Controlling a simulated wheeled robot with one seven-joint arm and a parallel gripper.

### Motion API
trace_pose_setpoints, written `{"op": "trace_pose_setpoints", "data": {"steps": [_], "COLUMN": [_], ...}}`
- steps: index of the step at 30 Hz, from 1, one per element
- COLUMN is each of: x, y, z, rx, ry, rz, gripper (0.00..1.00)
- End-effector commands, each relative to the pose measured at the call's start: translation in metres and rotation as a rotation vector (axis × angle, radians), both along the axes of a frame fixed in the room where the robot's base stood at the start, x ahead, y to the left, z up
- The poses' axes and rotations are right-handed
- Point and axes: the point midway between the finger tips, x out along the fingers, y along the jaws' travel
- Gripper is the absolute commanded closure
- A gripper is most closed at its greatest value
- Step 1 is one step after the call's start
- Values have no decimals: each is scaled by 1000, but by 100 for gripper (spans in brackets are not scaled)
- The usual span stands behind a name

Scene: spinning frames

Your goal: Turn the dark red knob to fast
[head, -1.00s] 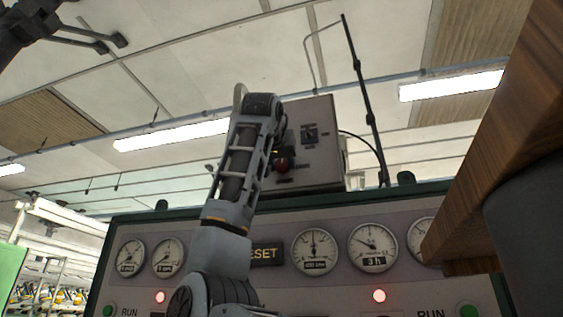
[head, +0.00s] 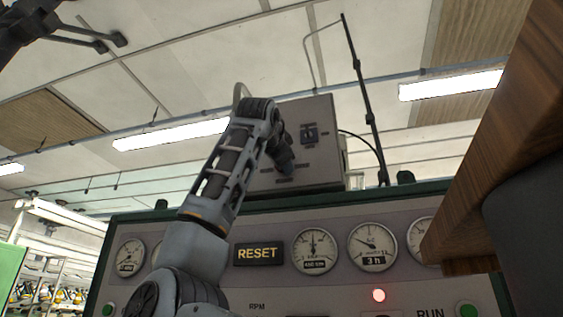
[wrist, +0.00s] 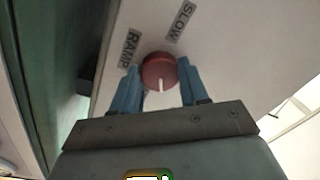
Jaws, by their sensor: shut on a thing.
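The dark red knob (wrist: 159,68) shows in the wrist view between the two blue fingers of my gripper (wrist: 160,80), which is shut on it. A white pointer line on the knob points down the wrist picture, toward the gripper's body. A RAMP label (wrist: 131,48) lies up and left of the knob, and a SLOW label (wrist: 180,22) up and right. No FAST label is in sight. In the head view my gripper (head: 285,165) is at the front of the grey control box (head: 322,168) and hides the knob.
A black switch (head: 309,134) sits on the box up and right of my gripper. Below are a panel with several dials (head: 314,251) and a RESET sign (head: 259,253). A wooden edge (head: 500,170) fills the right side. A dark pole (head: 366,100) rises behind the box.

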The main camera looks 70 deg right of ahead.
Motion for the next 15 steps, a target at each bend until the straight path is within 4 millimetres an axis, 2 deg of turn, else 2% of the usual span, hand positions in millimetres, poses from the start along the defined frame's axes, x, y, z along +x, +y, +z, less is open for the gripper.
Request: {"op": "trace_pose_setpoints", "data": {"steps": [6,15], "x": [0,0], "y": [1,1], "z": [1,1], "rx": [10,25], "ry": [-192,-389], "rz": [2,1], "gripper": [86,86]}}
